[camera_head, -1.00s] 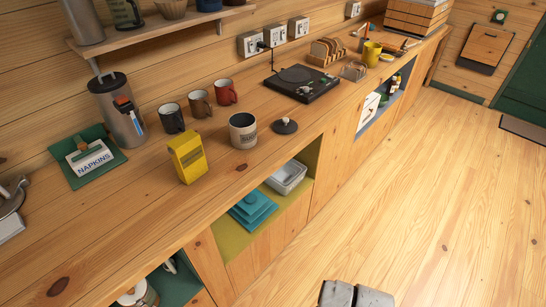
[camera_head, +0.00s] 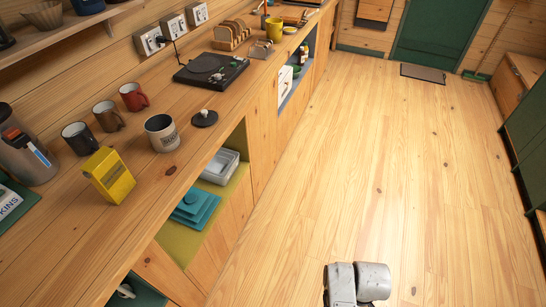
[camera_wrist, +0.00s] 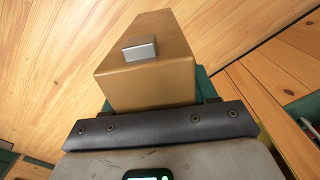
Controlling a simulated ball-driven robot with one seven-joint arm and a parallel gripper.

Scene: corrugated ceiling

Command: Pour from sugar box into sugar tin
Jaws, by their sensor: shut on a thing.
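A tan box with a small silver spout (camera_wrist: 148,72) fills the middle of the wrist view; it appears to be the sugar box. My gripper (camera_wrist: 155,104) is shut on it, with the fingers mostly hidden behind the dark bar. In the head view the gripper and held box are out of sight. A pale tin with dark lettering (camera_head: 161,133) stands open and upright on the counter; it looks like the sugar tin, though its label is too small to read. A dark lid with a pale knob (camera_head: 205,118) lies beside it on the right.
A yellow box (camera_head: 109,175) stands on the counter left of the tin. Several mugs (camera_head: 108,116) stand behind. A turntable (camera_head: 211,70) is farther along. The wooden floor (camera_head: 360,170) is clear to the right.

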